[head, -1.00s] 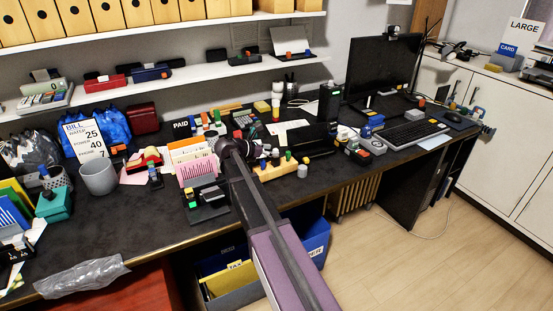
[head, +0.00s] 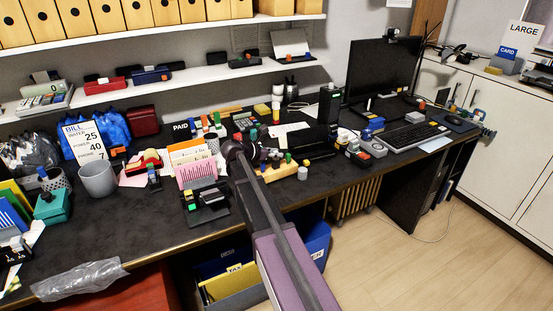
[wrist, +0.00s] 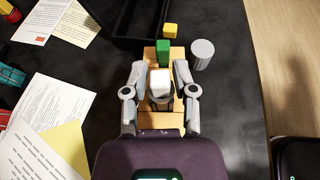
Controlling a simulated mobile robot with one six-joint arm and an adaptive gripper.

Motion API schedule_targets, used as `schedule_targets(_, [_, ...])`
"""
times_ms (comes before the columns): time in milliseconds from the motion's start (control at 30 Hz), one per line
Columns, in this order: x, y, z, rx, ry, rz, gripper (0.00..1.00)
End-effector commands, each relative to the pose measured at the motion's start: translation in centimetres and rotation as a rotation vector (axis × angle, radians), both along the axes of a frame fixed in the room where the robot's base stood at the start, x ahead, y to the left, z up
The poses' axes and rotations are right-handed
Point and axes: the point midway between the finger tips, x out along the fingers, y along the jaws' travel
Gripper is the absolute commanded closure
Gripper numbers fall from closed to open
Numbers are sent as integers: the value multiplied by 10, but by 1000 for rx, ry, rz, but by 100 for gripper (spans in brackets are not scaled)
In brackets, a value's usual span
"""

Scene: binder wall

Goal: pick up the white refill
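The white refill (wrist: 160,82) is a small white block standing in a wooden rack (wrist: 158,120) in the wrist view. My gripper (wrist: 159,70) is open, with one finger on each side of the refill and a small gap showing beside it. I cannot tell how far down the fingers reach. In the head view the rack (head: 280,173) is near the desk's front edge. My gripper (head: 268,157) is over its left part there, and the arm hides the refill.
A green block (wrist: 163,53) stands in the rack just beyond the refill, with a yellow block (wrist: 170,31) farther on. A grey-white cylinder (wrist: 203,54) stands right of the rack. A black tray (wrist: 125,20) lies beyond. Papers (wrist: 55,110) lie on the left.

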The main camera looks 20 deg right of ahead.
Motion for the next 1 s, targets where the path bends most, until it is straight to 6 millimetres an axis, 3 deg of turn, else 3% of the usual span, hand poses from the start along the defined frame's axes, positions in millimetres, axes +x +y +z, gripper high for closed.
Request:
schedule_targets(100, [0,0,0,0,0,0,97])
schedule_targets(567, [0,0,2,0,0,-1,97])
schedule_targets(1000, [0,-1,30,0,0,-1,97])
